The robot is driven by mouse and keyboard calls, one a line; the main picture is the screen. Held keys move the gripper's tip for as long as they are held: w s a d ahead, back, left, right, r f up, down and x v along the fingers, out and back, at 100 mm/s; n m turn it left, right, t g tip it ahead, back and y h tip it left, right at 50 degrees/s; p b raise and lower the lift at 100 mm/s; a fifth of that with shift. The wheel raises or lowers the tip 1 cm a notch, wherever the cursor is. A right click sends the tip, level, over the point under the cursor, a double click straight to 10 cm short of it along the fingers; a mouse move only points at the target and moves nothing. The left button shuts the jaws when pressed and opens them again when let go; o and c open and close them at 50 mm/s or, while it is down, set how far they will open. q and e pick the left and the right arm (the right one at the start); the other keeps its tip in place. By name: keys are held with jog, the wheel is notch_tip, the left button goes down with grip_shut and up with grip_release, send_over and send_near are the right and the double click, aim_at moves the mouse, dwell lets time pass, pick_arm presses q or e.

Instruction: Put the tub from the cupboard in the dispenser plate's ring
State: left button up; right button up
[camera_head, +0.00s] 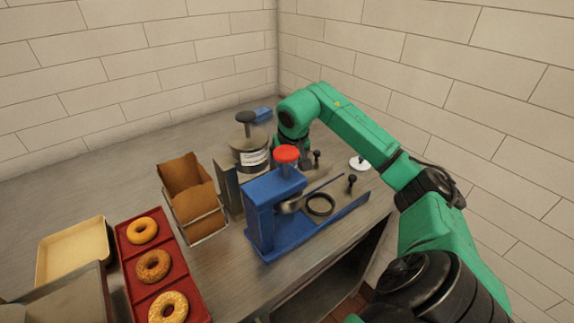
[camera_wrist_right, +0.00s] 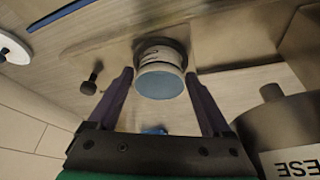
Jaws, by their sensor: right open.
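The tub (camera_wrist_right: 160,82), a small pale cylinder with a blue round face, sits between the fingers of my right gripper (camera_wrist_right: 159,76) in the right wrist view. The fingers are open, one on each side of it, with gaps visible. In the head view the right arm reaches to the back of the counter, and the tub and fingertips are mostly hidden behind the dispenser. The blue dispenser (camera_head: 262,217) has a red knob and a flat blue plate (camera_head: 292,243). A black ring (camera_head: 320,205) shows at the plate and looks empty. My left gripper is not in view.
A lidded kettle (camera_head: 247,150) labelled "CHEESE" stands close beside the right gripper. Black knobs (camera_head: 351,183) and a white disc (camera_head: 360,163) stand behind the plate. A bread holder (camera_head: 194,197), red bagel tray (camera_head: 128,252) and beige tray (camera_head: 76,250) lie left.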

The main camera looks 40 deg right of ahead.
jog(key=v, duration=1.1)
jog(key=shift+s+r+p, duration=0.2)
jog(key=shift+r+p, duration=0.05)
jog(key=shift+p, duration=0.1)
